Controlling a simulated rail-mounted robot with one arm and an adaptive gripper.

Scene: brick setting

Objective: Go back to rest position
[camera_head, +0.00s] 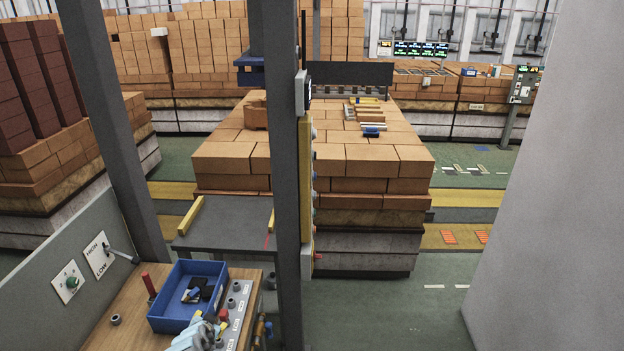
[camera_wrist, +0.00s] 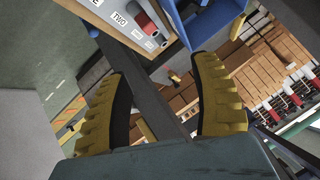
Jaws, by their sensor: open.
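My gripper (camera_wrist: 158,105) shows in the wrist view with two yellow, ribbed fingers spread well apart. Nothing is between the fingers; a dark post and stacked bricks show behind the gap. The gripper is not clearly visible in the head view. A blue bin (camera_head: 187,296) with small dark items in it sits on a wooden bench (camera_head: 130,330) at the lower left of the head view. The blue bin also shows at the top of the wrist view (camera_wrist: 208,22), beyond the fingers.
A grey post (camera_head: 287,200) stands upright in front of the bench's right side. A large brick stack (camera_head: 375,160) stands behind it. A grey panel (camera_head: 60,270) with a lever edges the bench at left. A pale wall (camera_head: 555,200) fills the right. Green floor (camera_head: 400,320) between is clear.

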